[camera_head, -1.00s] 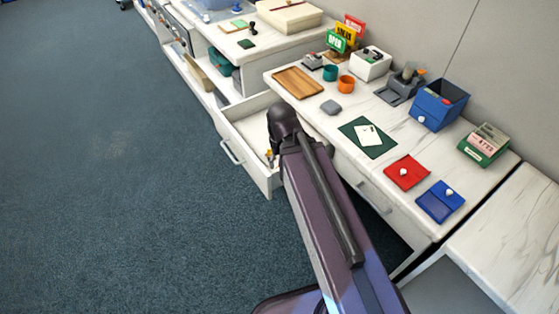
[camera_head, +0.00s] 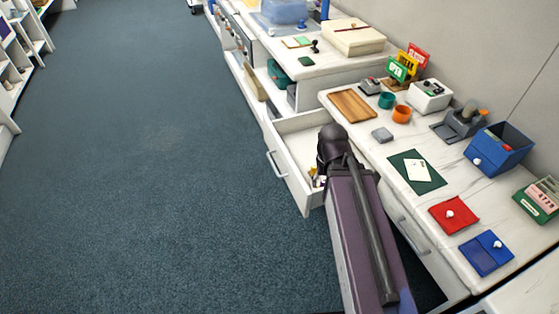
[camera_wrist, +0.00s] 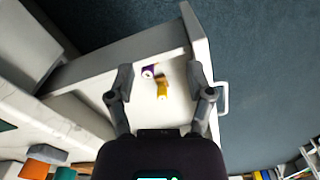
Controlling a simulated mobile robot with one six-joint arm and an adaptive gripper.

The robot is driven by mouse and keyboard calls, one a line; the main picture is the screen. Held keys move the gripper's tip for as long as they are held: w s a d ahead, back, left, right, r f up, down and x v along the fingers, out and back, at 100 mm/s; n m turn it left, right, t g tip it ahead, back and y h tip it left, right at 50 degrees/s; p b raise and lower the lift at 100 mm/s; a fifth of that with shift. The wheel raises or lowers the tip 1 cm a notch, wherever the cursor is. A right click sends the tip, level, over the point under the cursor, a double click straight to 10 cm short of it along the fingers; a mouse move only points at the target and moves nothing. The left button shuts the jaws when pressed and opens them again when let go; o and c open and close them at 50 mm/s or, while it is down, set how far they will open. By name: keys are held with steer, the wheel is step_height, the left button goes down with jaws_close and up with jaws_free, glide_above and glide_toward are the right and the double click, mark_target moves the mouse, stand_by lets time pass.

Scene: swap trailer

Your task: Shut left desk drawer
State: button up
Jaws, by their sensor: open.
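The left desk drawer (camera_head: 298,188) is white and stands pulled out from the desk, with a grey handle (camera_head: 278,166) on its front. In the wrist view the open drawer (camera_wrist: 125,50) lies below my gripper, and its handle (camera_wrist: 222,98) is at the right. My gripper (camera_wrist: 160,85) is open, with its fingers apart over the drawer's inside. A small yellow item (camera_wrist: 162,88) and a purple item (camera_wrist: 149,72) lie in the drawer, between the fingers in the picture. In the head view my arm hides the gripper and part of the drawer.
The desk top holds a wooden tray (camera_head: 353,105), orange cup (camera_head: 402,114), green mat (camera_head: 417,172), red pouch (camera_head: 454,215), blue pouch (camera_head: 486,252) and blue box (camera_head: 498,148). A second, shut drawer (camera_head: 412,232) is at the right. The carpet (camera_head: 150,190) left of the desk is clear.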

steer(key=shift+w+a, duration=0.1)
steer(key=shift+w, duration=0.1)
steer(key=c, duration=0.7)
steer(key=shift+w+a+f+n, duration=0.2)
steer(key=shift+w+n, duration=0.1)
steer(key=shift+n, duration=0.1)
jaws_close()
steer(key=n+h+b, duration=0.3)
steer(key=n+h, duration=0.2)
steer(key=n, duration=0.6)
glide_toward(291, 163)
steer(key=x, duration=0.5)
steer(key=shift+s+f, duration=0.15)
steer(key=shift+f, duration=0.15)
steer(key=w+a+r+n+t+h, duration=0.1)
steer(key=w+a+n+h, duration=0.1)
steer(key=a+n, duration=0.3)
steer(key=w+a+r+n+t+h+b, duration=0.1)
steer(key=w+a+n, duration=0.3)
steer(key=a, duration=0.6)
steer(key=shift+w+r+n+t+h, duration=0.2)
steer(key=shift+n+t+h, duration=0.2)
steer(key=shift+t+h, duration=0.1)
steer(key=shift+d, duration=0.1)
